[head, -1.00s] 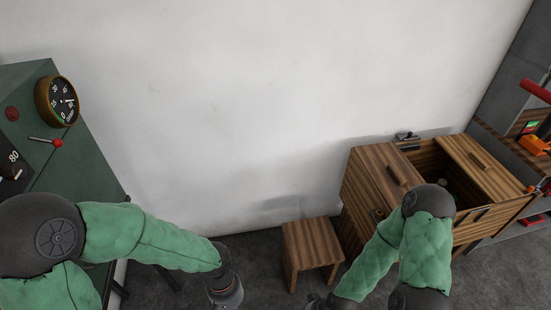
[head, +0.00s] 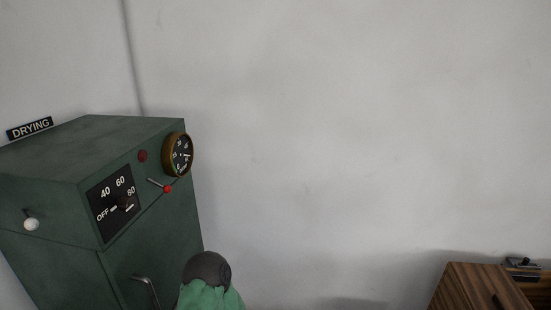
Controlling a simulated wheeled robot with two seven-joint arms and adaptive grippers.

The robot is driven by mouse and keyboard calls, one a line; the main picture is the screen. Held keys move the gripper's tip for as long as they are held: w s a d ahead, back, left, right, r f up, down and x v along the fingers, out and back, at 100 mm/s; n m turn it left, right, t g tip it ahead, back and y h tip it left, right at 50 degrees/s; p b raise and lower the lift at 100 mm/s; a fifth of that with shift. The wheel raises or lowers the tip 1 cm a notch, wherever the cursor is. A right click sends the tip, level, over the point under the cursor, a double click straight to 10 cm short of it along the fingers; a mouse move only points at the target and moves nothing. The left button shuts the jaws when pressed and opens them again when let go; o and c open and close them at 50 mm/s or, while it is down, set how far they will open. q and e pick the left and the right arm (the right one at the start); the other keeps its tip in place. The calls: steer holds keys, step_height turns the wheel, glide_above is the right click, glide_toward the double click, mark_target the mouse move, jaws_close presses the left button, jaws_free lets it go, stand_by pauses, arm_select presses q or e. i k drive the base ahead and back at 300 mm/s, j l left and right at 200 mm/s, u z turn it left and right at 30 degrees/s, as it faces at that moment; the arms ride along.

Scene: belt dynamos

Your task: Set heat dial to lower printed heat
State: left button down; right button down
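The heat dial (head: 125,204) is a dark knob on a black plate (head: 101,213) on the front of a green cabinet (head: 160,250) at the left. The plate is printed OFF, 40, 60 and 80. A pale pointer mark shows near the 80 side, but the exact setting is too small to be sure of. A sign reading DRYING (head: 30,128) stands on the cabinet's top. Neither gripper is in view.
The cabinet also carries a round brass gauge (head: 178,154), a red-tipped lever (head: 166,188), a red button (head: 142,156), a white knob (head: 31,224) and a metal handle (head: 146,287). A wooden chest (head: 468,288) stands at the lower right. Bare wall fills the middle.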

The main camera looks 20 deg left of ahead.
mark_target(126, 204)
steer(key=u, duration=1.85)
